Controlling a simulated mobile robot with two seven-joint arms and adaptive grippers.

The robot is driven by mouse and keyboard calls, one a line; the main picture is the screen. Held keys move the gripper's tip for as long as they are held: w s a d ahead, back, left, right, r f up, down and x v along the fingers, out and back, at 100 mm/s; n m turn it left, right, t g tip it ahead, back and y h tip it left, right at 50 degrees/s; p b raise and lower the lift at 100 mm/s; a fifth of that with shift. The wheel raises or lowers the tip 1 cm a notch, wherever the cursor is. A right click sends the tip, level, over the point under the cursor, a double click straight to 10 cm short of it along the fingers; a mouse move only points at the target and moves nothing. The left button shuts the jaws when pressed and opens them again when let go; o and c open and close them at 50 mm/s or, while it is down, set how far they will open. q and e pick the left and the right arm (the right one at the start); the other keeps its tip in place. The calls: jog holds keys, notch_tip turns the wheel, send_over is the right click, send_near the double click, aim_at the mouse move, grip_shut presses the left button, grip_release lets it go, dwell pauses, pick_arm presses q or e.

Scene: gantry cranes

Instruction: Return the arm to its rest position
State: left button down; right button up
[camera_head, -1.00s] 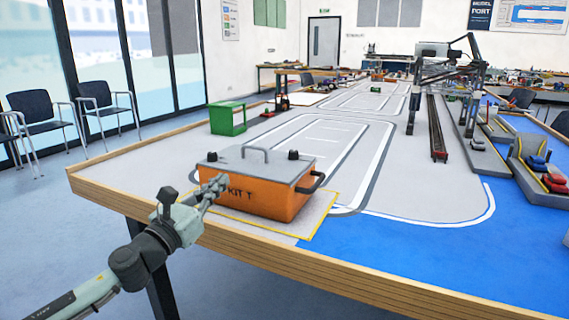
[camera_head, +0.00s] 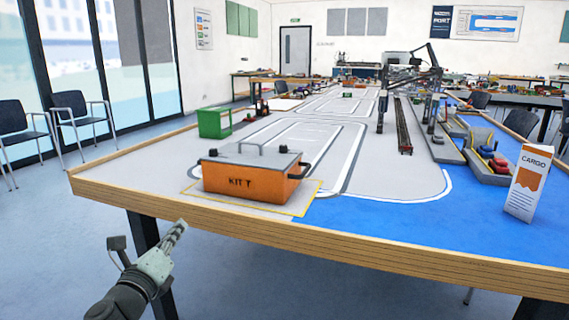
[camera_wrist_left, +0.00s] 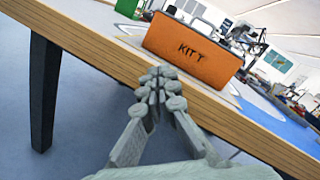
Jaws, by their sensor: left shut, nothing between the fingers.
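My left gripper (camera_head: 178,228) is shut and empty. It hangs in front of the table's near edge, below the table top, apart from the orange box. In the left wrist view its fingertips (camera_wrist_left: 160,75) are together, with the table edge and the box beyond them. My right gripper is not in view.
The table's wooden rim (camera_head: 300,232) runs beside my left arm. A white and orange CARGO carton (camera_head: 528,185) stands at the right. A model gantry crane (camera_head: 410,80) stands farther back. The floor in front of the table is clear.

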pick_arm(q)
jog(key=s+a+f+n+g+y, duration=0.2)
jog(key=s+f+n+g, duration=0.15)
jog(key=f+n, duration=0.35)
jog(key=s+a+f+n+g+y, duration=0.1)
jog(key=s+a+f+n+g, duration=0.1)
jog(key=s+f+n, duration=0.45)
jog(key=s+a+f+n+g+y, duration=0.1)
jog(key=s+f+n+g+y, duration=0.2)
jog(key=f, duration=0.6)
jog(key=s+f+n+g+h, duration=0.1)
jog(key=s+f+n+g, duration=0.2)
jog(key=s, duration=0.7)
jog(key=s+d+f+n+g+h+p, duration=0.1)
jog(key=s+f+n+g, duration=0.3)
jog(key=s+f+n, duration=0.4)
notch_tip(320, 180, down, 2)
jog(key=s, duration=0.3)
jog(key=shift+d+f+h, duration=0.15)
jog(key=shift+d+h, duration=0.05)
jog(key=shift+h, duration=0.1)
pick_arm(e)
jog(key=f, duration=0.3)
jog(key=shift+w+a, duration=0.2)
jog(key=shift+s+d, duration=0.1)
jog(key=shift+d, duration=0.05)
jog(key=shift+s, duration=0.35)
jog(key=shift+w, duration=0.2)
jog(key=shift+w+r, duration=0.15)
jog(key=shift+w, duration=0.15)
